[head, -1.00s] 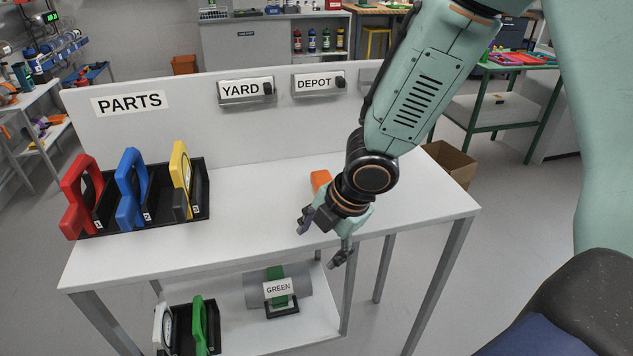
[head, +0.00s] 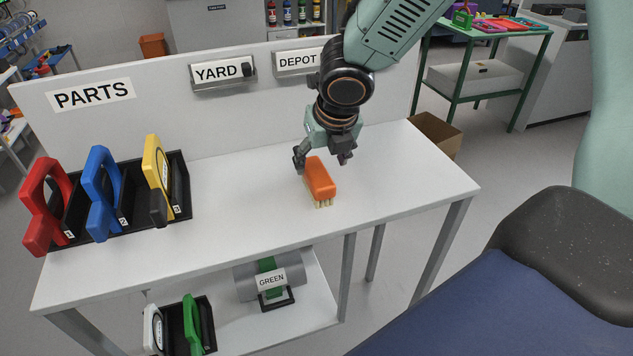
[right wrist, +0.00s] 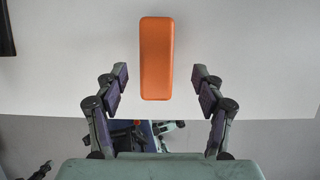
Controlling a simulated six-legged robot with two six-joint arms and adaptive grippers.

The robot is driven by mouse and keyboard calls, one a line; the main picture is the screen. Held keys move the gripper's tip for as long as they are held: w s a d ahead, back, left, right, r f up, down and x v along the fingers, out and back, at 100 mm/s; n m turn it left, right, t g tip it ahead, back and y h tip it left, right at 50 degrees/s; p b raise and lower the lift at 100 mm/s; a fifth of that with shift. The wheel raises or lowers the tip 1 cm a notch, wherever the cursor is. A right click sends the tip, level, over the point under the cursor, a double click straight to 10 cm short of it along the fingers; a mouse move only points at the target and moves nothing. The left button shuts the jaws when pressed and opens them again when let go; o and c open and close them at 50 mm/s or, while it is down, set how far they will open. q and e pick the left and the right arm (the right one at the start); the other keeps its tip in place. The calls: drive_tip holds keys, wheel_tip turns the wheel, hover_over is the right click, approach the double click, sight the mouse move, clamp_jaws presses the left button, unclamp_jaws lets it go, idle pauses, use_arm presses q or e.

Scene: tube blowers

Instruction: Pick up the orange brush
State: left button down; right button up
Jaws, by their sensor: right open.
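The orange brush (head: 319,178) lies on the white table (head: 250,200), orange back up, with pale bristles showing at its near end. My right gripper (head: 323,160) is open above the table, at the brush's far end in the head view. In the right wrist view the brush (right wrist: 156,58) lies lengthwise between the lines of the two open fingers (right wrist: 158,78), with a gap on each side and no visible contact. Whether the fingertips are down at the brush's height I cannot tell. My left gripper is not in view.
A black rack (head: 183,181) at the table's left holds red (head: 45,205), blue (head: 102,190) and yellow (head: 157,175) handled parts. A back panel (head: 150,121) with YARD and DEPOT signs stands behind. The table around the brush is clear.

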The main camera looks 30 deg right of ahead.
sight(317, 172)
drive_tip(key=x, duration=0.1)
drive_tip(key=b+x, duration=0.1)
drive_tip(key=x, duration=0.2)
drive_tip(key=shift+w+a+f+b, duration=0.1)
drive_tip(key=shift+a+b, duration=0.2)
drive_tip(key=shift+b, duration=0.05)
drive_tip(key=shift+d+f, duration=0.3)
drive_tip(key=shift+d, duration=0.05)
drive_tip(key=shift+w+a+r, duration=0.1)
drive_tip(key=shift+w+a, duration=0.05)
drive_tip(key=shift+a, duration=0.2)
drive_tip(key=shift+d+f, duration=0.2)
drive_tip(key=shift+d, duration=0.05)
drive_tip(key=shift+a+f, duration=0.1)
drive_tip(key=shift+a, duration=0.05)
